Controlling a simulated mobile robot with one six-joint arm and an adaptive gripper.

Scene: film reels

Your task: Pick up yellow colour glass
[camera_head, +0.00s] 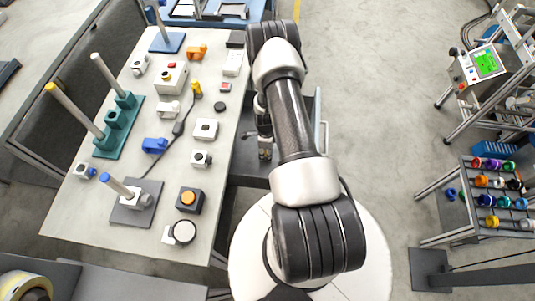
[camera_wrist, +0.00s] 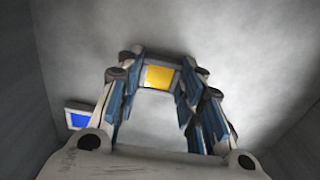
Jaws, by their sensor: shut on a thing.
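The yellow colour glass (camera_wrist: 159,77) is a small yellow square in a grey frame, seen in the wrist view between my fingertips. My gripper (camera_wrist: 158,70) is shut on it, with a finger at its left and right sides. In the head view my gripper (camera_head: 265,150) hangs just past the right edge of the long table, partly behind my arm. The yellow glass cannot be made out in the head view.
A blue glass (camera_wrist: 80,119) in a pale frame lies left of my gripper in the wrist view. Grey walls rise on both sides there. The long table (camera_head: 225,150) holds several devices and posts. A rack (camera_head: 470,200) with coloured rolls stands at the right.

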